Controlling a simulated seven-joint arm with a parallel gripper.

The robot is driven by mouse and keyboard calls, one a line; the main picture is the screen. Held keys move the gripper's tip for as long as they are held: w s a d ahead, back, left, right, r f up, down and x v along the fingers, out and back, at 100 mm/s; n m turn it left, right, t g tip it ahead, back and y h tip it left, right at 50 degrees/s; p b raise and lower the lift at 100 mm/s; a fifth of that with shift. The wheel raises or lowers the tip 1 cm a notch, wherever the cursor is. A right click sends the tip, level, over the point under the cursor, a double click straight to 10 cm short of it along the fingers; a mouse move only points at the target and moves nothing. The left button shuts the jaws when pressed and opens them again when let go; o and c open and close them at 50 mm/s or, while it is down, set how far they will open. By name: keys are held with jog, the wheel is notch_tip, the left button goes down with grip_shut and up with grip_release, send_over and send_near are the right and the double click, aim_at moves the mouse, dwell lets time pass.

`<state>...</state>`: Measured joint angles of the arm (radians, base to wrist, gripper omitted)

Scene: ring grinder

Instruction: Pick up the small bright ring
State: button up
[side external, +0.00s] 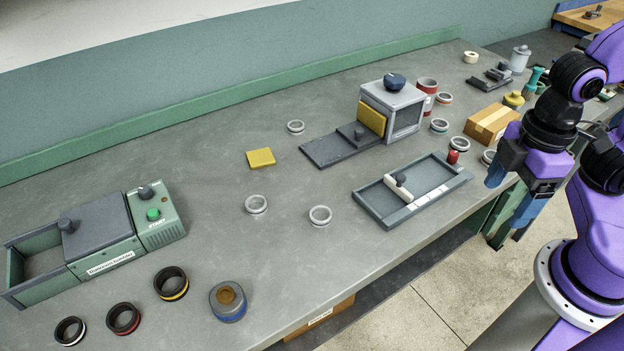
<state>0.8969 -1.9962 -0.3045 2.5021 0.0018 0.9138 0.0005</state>
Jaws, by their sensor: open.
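Bright silver rings lie loose on the grey bench: one (296,122) at the back middle, one (248,207) at the centre, and one (311,219) to its right. The back one looks smallest, but it is also farther from the camera, so I cannot tell true sizes. More pale rings lie at the right, including one with a teal band (439,130) and one (459,149) near the carton. My gripper (511,192) is open and empty, its blue fingers pointing down near the bench's right front edge, well right of the three silver rings.
A grey tray with a divider (372,204) lies between my gripper and the silver rings. The centre left is clear.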

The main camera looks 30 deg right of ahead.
jog(key=w+a+r, duration=0.2)
jog(key=w+a, duration=0.9)
jog(key=w, duration=0.2)
jog(key=n, duration=0.1)
send_near(319, 220)
jog(key=shift+s+d+f+y, duration=0.25)
jog(key=shift+s+f+y, duration=0.15)
jog(key=shift+f, duration=0.2)
jog(key=shift+w+a+f, duration=0.1)
jog(key=shift+w+f, duration=0.1)
jog(key=shift+f, duration=1.1)
jog(key=shift+w+f, duration=0.2)
jog(key=shift+f, duration=1.15)
jog(key=c, duration=1.2)
